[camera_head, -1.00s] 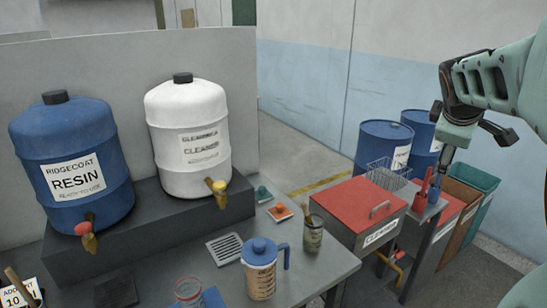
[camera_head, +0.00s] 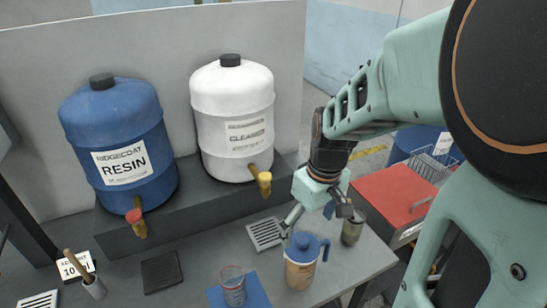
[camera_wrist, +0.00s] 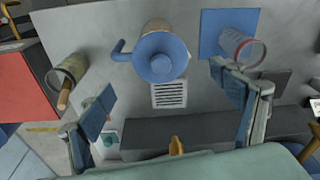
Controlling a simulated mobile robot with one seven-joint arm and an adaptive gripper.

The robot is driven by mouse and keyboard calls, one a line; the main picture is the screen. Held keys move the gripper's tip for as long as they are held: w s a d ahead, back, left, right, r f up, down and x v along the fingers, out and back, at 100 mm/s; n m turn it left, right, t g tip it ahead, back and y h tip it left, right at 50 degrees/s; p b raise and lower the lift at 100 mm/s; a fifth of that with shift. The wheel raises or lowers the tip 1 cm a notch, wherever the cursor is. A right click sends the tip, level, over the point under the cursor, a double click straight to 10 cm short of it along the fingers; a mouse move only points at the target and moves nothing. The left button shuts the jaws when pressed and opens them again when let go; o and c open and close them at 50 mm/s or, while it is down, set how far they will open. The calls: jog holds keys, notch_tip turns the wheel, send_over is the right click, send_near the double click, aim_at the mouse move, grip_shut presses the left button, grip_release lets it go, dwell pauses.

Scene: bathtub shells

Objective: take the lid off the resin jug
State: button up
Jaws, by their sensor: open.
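The resin jug (camera_head: 300,275) is a tan-bodied jug with a blue lid (camera_head: 304,243) and a blue handle. It stands upright on the grey bench, with the lid on it. In the wrist view the round blue lid (camera_wrist: 160,58) shows from above, with the handle out to the left. My gripper (camera_head: 312,222) is above and just behind the jug in the head view, fingers pointing down. It is open and empty. In the wrist view the lid lies ahead of the spread fingers, apart from them.
A clear cup (camera_head: 232,287) stands on a blue mat (camera_head: 257,290) left of the jug. A brush jar (camera_head: 352,228) stands to the right. A drain grate (camera_head: 264,233) lies behind. The blue resin drum (camera_head: 120,150) and white cleaner drum (camera_head: 232,115) stand on a raised step.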

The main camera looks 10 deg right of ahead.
aim_at(303, 240)
jog(key=shift+w+a+f+b, duration=0.1)
jog(key=shift+w+f+b, duration=0.05)
jog(key=shift+f+b, duration=0.8)
jog(key=shift+w+a+f+b, duration=0.15)
jog(key=shift+f+b, duration=0.4)
jog(key=shift+f, duration=0.7)
jog(key=shift+w+f+b, duration=0.15)
jog(key=shift+f+b, duration=0.6)
jog(key=shift+f, duration=0.35)
jog(key=shift+c, duration=0.5)
jog(key=c, duration=1)
